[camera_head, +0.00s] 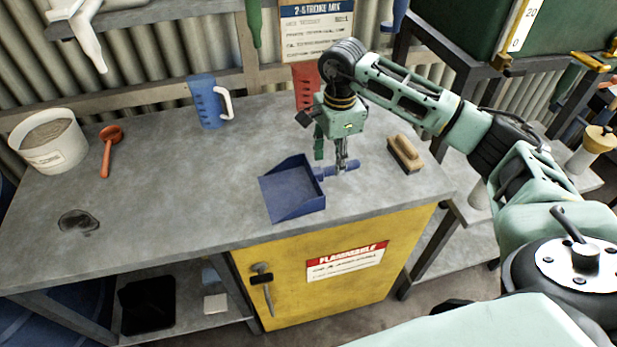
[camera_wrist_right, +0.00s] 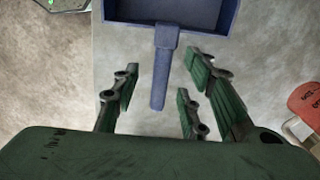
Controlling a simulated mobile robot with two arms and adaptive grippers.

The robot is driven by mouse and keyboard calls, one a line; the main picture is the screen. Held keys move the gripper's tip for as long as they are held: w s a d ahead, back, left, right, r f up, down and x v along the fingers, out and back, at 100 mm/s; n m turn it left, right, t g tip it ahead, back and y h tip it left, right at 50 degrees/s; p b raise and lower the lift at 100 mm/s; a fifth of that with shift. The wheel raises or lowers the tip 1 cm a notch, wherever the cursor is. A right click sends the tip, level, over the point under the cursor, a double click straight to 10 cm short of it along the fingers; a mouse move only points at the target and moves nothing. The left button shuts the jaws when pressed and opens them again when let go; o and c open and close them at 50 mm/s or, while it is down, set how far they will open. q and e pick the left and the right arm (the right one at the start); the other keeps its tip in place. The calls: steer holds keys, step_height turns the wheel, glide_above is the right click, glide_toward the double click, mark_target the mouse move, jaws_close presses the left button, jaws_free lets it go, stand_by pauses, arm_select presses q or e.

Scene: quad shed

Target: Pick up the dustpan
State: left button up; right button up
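A blue dustpan (camera_head: 290,190) lies on the grey workbench (camera_head: 165,165) near its front edge, its handle (camera_head: 350,166) pointing right. My right gripper (camera_head: 341,165) is down at the handle from above. In the right wrist view, the handle (camera_wrist_right: 160,80) runs between the spread fingers of the right gripper (camera_wrist_right: 163,72), with gaps on both sides. The dustpan's pan (camera_wrist_right: 185,12) is cut off at the top of that view. The right gripper is open and holds nothing. My left gripper is not in view.
A wooden brush (camera_head: 404,153) lies right of the handle. A red container (camera_head: 305,85) stands behind the gripper. A blue jug (camera_head: 207,101), a red scoop (camera_head: 109,148) and a white bucket (camera_head: 49,142) are farther left. The bench between them and the dustpan is clear.

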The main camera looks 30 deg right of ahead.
mark_target(313, 179)
step_height(313, 179, down, 4)
steer(key=shift+w+d+r+p, duration=0.1)
steer(key=shift+d+r+p, duration=0.05)
steer(key=shift+p, duration=0.5)
steer(key=shift+f, duration=0.25)
steer(key=shift+c, duration=0.5)
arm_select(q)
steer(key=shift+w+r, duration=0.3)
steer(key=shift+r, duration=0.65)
arm_select(e)
jaws_close()
